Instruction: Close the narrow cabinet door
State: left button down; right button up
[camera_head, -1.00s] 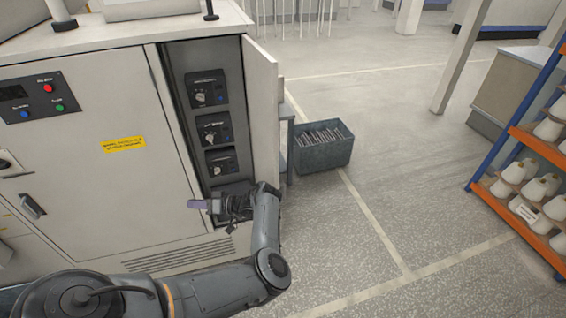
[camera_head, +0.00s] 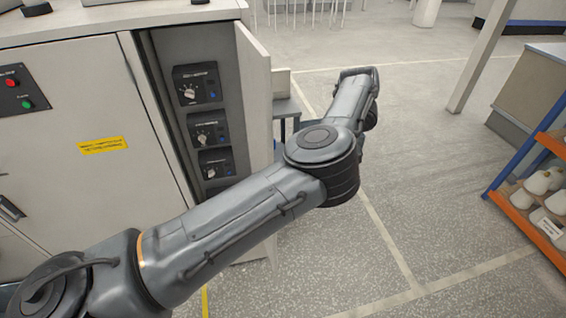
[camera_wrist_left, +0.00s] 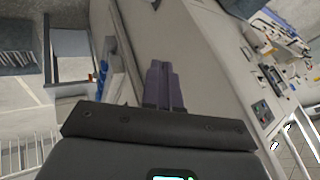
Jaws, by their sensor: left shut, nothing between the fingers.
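The narrow cabinet door (camera_head: 256,95) stands open at the right side of the cabinet in the head view, swung out towards me. The tall compartment (camera_head: 165,75) beside it shows several dark control units (camera_head: 197,83). My left arm crosses in front of the door's lower part and reaches past its free edge, to its right. My left gripper's fingers are not visible in the head view. In the left wrist view the left gripper (camera_wrist_left: 162,72) is shut and empty, in front of a large beige panel (camera_wrist_left: 200,50); I cannot tell whether they touch. My right gripper is not in view.
The wide cabinet front (camera_head: 80,180) is left of the opening. A small table (camera_head: 287,108) stands behind the door. A grey-blue crate (camera_wrist_left: 18,57) shows in the left wrist view. Floor between is clear.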

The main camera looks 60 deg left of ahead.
pick_arm(q)
jog(key=s+a+f+p, duration=0.2)
jog(key=s+a+f, duration=0.3)
jog(key=s+f, duration=0.2)
jog(key=shift+s+f, duration=0.25)
jog(key=shift+s, duration=0.2)
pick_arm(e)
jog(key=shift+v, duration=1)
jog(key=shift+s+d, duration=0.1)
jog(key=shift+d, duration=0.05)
